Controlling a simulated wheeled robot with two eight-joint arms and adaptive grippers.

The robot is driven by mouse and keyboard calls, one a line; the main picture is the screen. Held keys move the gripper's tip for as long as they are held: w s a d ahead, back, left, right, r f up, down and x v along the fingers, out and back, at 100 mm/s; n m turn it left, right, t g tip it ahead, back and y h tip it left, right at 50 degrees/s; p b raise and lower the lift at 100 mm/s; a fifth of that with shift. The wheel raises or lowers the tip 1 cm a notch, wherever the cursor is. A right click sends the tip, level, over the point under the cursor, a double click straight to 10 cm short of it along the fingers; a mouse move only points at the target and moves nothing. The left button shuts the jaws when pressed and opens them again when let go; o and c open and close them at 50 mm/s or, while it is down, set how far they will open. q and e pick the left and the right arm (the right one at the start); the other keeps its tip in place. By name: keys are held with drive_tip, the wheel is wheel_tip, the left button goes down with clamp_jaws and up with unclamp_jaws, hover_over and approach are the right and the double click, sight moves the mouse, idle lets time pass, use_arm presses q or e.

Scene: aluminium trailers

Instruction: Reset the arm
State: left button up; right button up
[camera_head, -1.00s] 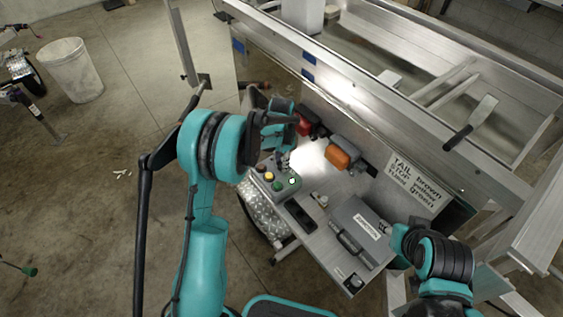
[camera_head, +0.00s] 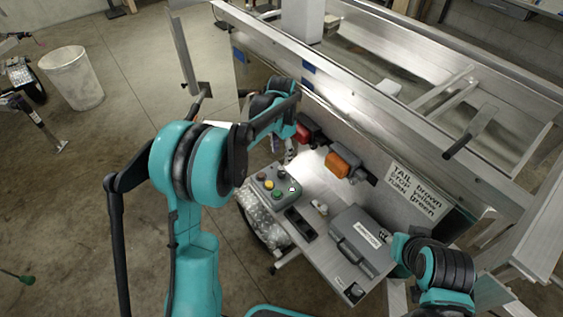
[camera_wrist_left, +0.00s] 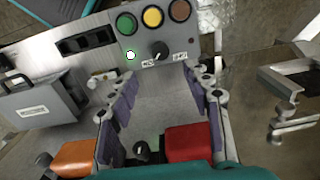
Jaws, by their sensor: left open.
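My left arm comes in from the left in the head view and bends over to the shelf. Its gripper (camera_head: 288,152) hangs beside the grey control box (camera_head: 284,196). In the left wrist view the left gripper (camera_wrist_left: 155,88) is open, with nothing between its fingers. Ahead of them is the control box (camera_wrist_left: 199,42) with green, yellow and red-brown buttons, a lit indicator and a black knob (camera_wrist_left: 159,50). The fingers look apart from the box. My right arm (camera_head: 445,268) is at lower right in the head view; its fingers by the case are too small to judge.
The shelf (camera_head: 322,262) carries a grey case (camera_head: 362,240), a black switch block (camera_head: 300,222) and a small fitting. Red (camera_head: 303,134) and orange (camera_head: 340,164) lamps sit on the trailer side near my left gripper. A white bin (camera_head: 72,78) stands on open floor at left.

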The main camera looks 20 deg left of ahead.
use_arm(q)
drive_tip(key=shift+r, duration=0.95)
drive_tip(key=s+r+n+t, duration=0.35)
drive_tip(key=s+r, duration=0.55)
drive_tip(key=s, duration=0.4)
drive_tip(key=s+f+n+t, duration=0.3)
drive_tip(key=s+n, duration=0.1)
drive_tip(key=s, duration=0.9)
drive_tip(key=shift+a+t, duration=0.35)
drive_tip(key=shift+c, duration=0.2)
